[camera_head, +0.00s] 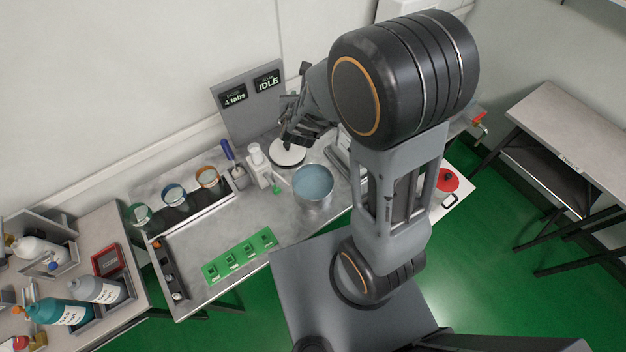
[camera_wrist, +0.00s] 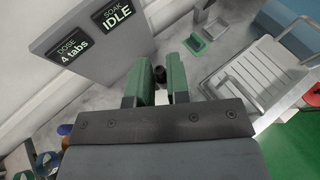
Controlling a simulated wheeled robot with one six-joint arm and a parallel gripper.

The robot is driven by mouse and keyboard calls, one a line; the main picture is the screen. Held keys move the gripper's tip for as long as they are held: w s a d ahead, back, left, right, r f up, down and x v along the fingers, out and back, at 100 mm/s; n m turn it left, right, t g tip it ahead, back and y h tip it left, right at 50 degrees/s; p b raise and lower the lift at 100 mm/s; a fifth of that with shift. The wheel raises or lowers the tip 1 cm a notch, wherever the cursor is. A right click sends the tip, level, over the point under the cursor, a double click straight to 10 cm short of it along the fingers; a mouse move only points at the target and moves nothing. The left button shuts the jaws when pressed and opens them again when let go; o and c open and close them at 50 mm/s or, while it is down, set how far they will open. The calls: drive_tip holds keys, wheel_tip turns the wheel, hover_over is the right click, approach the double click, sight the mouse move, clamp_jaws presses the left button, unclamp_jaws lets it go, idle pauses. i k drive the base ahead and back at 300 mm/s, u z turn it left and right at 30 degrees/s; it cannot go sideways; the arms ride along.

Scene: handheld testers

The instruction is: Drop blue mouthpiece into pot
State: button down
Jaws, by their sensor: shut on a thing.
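The pot (camera_head: 313,203) is a round metal vessel, open at the top, with blue liquid inside, on the grey bench. My gripper (camera_head: 288,138) is up and left of the pot, at a round white lid (camera_head: 287,157). In the wrist view, my green-padded fingers (camera_wrist: 160,72) are closed around a small dark knob (camera_wrist: 160,75), which looks like the lid's. The lid appears to be at bench level, beside the pot; whether it touches the bench is unclear. A cup with a blue rim (camera_head: 174,193) stands at the left; I cannot make out a blue mouthpiece.
Green-rimmed (camera_head: 139,215) and orange-rimmed (camera_head: 208,177) cups flank the blue one. A white pump bottle (camera_head: 258,163) stands left of the pot. A green slotted rack (camera_head: 240,257) lies in front. A display panel (camera_head: 247,98) reading IDLE rises close behind my gripper.

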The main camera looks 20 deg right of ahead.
sight(320, 196)
drive_tip(key=u, duration=3.05)
drive_tip(key=k, duration=0.9)
drive_tip(key=z, duration=0.15)
